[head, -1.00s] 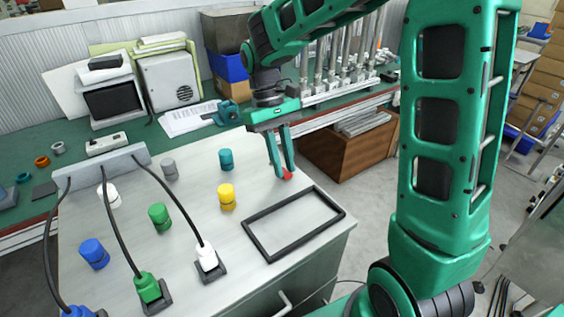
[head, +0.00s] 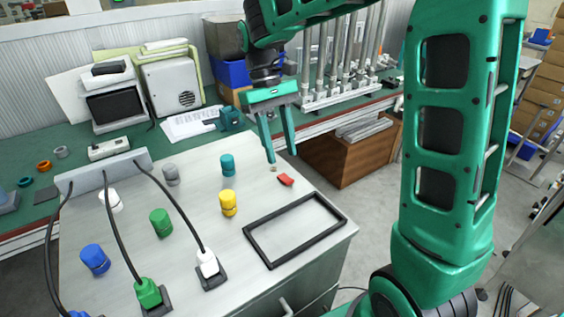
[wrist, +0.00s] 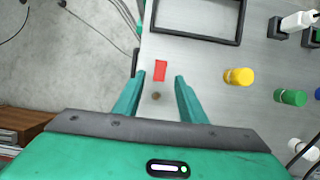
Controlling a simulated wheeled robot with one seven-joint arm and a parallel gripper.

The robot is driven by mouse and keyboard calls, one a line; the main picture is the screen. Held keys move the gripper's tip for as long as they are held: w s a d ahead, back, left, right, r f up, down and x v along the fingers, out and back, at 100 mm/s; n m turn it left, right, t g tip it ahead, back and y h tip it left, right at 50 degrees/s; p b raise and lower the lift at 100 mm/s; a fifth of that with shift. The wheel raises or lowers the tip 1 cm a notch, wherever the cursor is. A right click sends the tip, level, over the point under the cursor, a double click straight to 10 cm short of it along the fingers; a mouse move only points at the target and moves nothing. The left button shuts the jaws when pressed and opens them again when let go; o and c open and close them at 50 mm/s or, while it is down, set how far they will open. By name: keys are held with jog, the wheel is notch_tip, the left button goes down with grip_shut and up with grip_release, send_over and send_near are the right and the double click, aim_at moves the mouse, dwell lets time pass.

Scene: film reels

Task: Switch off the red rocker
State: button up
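The red rocker (head: 286,179) is a small red block on the grey cabinet top, near its back right edge. In the wrist view the rocker (wrist: 160,70) lies just beyond my fingertips, roughly centred between them. My gripper (head: 282,157) is open and empty, raised above the top behind the rocker and apart from it. In the wrist view my gripper (wrist: 159,80) has its two teal fingers clearly spread. The rocker looks slightly tilted in the head view, but I cannot tell which side is pressed.
A small brown round piece (wrist: 156,96) sits beside the rocker. A black rectangular frame (head: 250,235) lies in front. Yellow (head: 228,204), teal (head: 227,165) and other coloured cylinders stand to the left, with cabled plugs, including a white one (head: 207,263). The right side drops to the floor.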

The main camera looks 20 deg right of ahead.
jog(key=shift+v, duration=2.65)
jog(key=shift+d, duration=0.1)
jog(key=s+d+f+m+t, duration=0.2)
jog(key=s+d+f+m, duration=0.2)
jog(key=s+d, duration=0.5)
jog(key=s+d+f+m+t+y, duration=0.1)
jog(key=s+d+f+m, duration=0.3)
jog(key=s+d, duration=0.5)
jog(key=s+t, duration=0.1)
jog(key=s, duration=0.6)
jog(key=shift+s+f+m, duration=0.3)
jog(key=shift+s+f, duration=0.05)
jog(key=shift+s, duration=0.05)
